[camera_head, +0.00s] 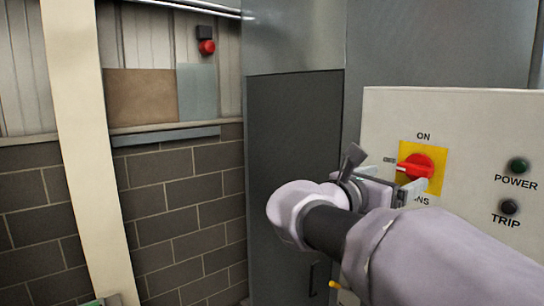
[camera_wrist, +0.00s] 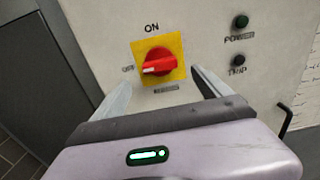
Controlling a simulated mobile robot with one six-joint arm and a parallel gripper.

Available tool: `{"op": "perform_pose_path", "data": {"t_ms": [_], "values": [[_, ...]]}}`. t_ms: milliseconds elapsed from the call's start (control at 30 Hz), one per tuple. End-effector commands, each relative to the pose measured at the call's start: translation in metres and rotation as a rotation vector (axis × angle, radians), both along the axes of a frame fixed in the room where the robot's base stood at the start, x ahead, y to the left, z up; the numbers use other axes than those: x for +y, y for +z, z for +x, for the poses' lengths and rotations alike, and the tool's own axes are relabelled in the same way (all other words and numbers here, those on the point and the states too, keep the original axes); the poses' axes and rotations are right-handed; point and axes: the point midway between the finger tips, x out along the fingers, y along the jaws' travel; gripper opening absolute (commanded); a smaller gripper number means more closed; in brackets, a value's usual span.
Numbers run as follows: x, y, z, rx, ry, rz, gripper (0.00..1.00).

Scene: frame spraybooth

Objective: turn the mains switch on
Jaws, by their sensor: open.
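The mains switch (camera_head: 418,164) is a red rotary knob on a yellow plate, on a pale control panel (camera_head: 480,120). In the wrist view the knob (camera_wrist: 157,63) has its white mark pointing left, towards the OFF label; ON is printed above the plate. My gripper (camera_head: 408,190) is open and empty at the lower front of the switch. In the wrist view my gripper (camera_wrist: 162,80) has one finger to the lower left and one to the lower right of the yellow plate. I cannot tell how far the fingertips are from the panel. My gripper partly hides the label below the switch in the head view.
A dark green POWER lamp (camera_head: 518,165) and a dark TRIP lamp (camera_head: 509,207) sit right of the switch, both looking unlit. A black handle (camera_wrist: 285,121) is at the panel's lower right. A grey cabinet (camera_head: 292,150) stands left of the panel.

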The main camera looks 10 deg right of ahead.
Motion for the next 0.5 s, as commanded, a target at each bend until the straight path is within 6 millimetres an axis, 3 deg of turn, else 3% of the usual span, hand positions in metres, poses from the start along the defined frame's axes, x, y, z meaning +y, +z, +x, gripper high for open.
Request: {"op": "perform_pose_path", "data": {"t_ms": [100,200,500], "values": [[-0.034,0.003,0.012,0.002,-0.005,0.001,0.87],[-0.055,0.002,0.021,0.002,-0.003,0.001,0.87],[-0.082,0.001,0.034,-0.001,0.001,0.002,0.87]]}}
